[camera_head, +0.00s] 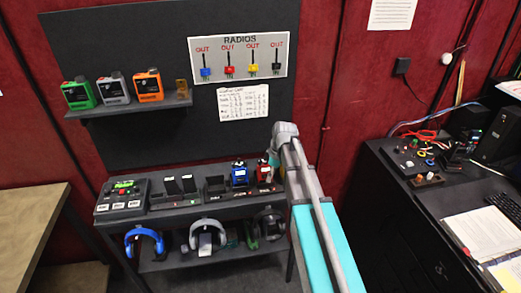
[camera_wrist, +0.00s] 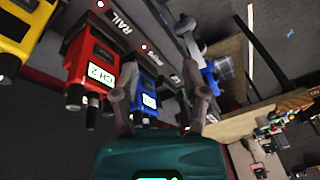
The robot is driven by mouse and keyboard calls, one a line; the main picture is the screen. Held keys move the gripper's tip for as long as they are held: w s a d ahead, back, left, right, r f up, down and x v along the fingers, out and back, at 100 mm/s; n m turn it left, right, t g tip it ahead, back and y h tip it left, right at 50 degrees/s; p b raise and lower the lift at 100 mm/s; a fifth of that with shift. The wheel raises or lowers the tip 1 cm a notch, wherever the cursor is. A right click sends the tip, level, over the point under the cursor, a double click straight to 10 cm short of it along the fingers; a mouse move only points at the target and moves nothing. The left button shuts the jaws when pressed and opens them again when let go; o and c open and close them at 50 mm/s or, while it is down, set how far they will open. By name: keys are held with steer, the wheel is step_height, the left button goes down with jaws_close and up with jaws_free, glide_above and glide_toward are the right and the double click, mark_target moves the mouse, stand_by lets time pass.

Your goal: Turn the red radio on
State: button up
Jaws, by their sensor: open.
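The red radio (camera_head: 264,173) stands in the charging rack on the shelf, just left of my arm in the head view. In the wrist view the red radio (camera_wrist: 92,62) is left of my gripper, with dark knobs at its lower end and a pale display that seems to read CH 2. My gripper (camera_wrist: 161,108) is open; no thing is held. A blue radio (camera_wrist: 146,98) shows beyond the fingers, close to the left one; I cannot tell whether they touch. In the head view my arm hides the fingertips.
A yellow radio (camera_wrist: 24,32) sits beside the red one. The blue radio (camera_head: 239,174) is left of it. Headphones (camera_head: 207,236) hang below. A cluttered black desk (camera_head: 390,215) stands right. Green, grey and orange devices sit on an upper wall shelf (camera_head: 135,109).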

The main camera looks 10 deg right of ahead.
mark_target(260, 160)
steer(key=w+d+r+n+y+p, duration=0.1)
steer(key=w+d+r+n+p, duration=0.2)
steer(key=w+r+n+p, duration=0.5)
step_height(260, 160, up, 5)
steer(key=shift+w+f+y+p, duration=0.15)
steer(key=shift+w+y+p, duration=0.25)
steer(key=shift+w+p, duration=0.7)
steer(key=shift+s+f, duration=0.15)
steer(key=b+x, duration=1.2)
steer(key=x, duration=0.1)
steer(key=shift+s+f+b, duration=0.1)
steer(key=shift+f+b, duration=0.2)
steer(key=shift+b, duration=0.05)
steer(key=shift+c, duration=0.3)
jaws_close()
